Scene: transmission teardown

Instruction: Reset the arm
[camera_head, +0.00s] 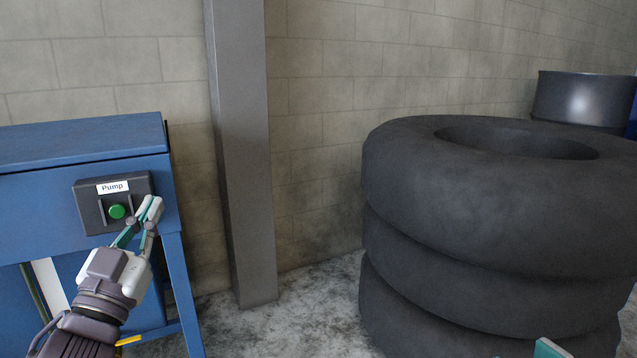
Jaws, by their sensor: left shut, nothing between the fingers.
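My left gripper (150,208) comes in from the lower left, its fingers pointing up and slightly right. It is shut and empty. Its fingertips are just right of a round green button (117,212) on a dark box labelled "Pump" (90,205). I cannot tell whether the fingertips touch the box. The box is fixed to the front of a blue cabinet (40,165). A small teal piece (547,348) shows at the bottom right edge; it may be part of my right gripper, but I cannot tell.
A grey post (242,150) stands right of the cabinet, before a block wall (320,80). A stack of large black tires (480,230) fills the right side. A dark drum (585,98) stands behind it. Bare floor (310,310) lies between the post and the tires.

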